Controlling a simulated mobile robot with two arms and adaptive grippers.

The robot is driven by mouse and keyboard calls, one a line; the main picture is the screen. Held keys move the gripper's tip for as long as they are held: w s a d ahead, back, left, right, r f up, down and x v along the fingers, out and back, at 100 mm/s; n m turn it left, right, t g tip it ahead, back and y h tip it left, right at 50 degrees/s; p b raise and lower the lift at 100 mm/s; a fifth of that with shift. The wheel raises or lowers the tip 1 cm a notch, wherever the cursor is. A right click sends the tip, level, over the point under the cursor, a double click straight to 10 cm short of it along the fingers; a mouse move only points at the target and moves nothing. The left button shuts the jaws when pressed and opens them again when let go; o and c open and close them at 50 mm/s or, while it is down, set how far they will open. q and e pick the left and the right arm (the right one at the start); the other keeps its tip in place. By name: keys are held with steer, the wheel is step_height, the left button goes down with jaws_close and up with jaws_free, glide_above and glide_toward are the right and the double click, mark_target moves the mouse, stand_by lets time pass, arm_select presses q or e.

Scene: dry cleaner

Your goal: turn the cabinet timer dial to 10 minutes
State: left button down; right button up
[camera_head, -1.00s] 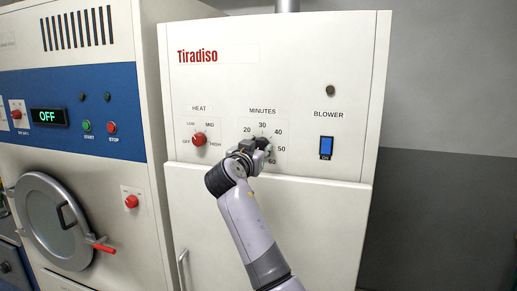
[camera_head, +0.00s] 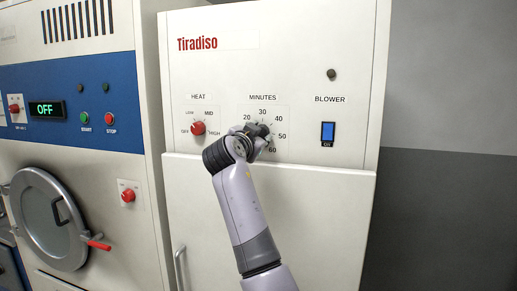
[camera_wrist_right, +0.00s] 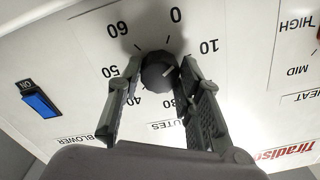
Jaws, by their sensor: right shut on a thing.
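The timer dial (camera_wrist_right: 156,74) is a dark grey round knob under the MINUTES label on the white Tiradiso cabinet (camera_head: 300,70). My right gripper (camera_head: 257,133) is at the dial and mostly covers it in the head view. In the right wrist view its two fingers (camera_wrist_right: 157,82) stand on either side of the dial and are shut on it. The printed 0, 10, 30, 40, 50 and 60 show around the dial there; the 20 is hidden by a finger. A small light mark shows on the dial, but its exact setting is hard to read. My left gripper is not in view.
A red HEAT knob (camera_head: 198,129) is left of the dial, and the blue BLOWER switch (camera_head: 328,132) is to its right. A cabinet door (camera_head: 330,200) lies below. A machine with a round door (camera_head: 50,220) stands at the left. A grey wall is at the right.

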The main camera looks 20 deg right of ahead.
steer(key=shift+m+b, duration=1.1)
steer(key=shift+m, duration=0.9)
steer(key=o, duration=1.2)
steer(key=shift+s, duration=0.1)
steer(key=shift+c, duration=0.2)
glide_toward(263, 96)
steer(key=x, duration=0.6)
steer(key=shift+a+f, duration=0.1)
steer(key=shift+a, duration=0.05)
steer(key=shift+d, duration=0.2)
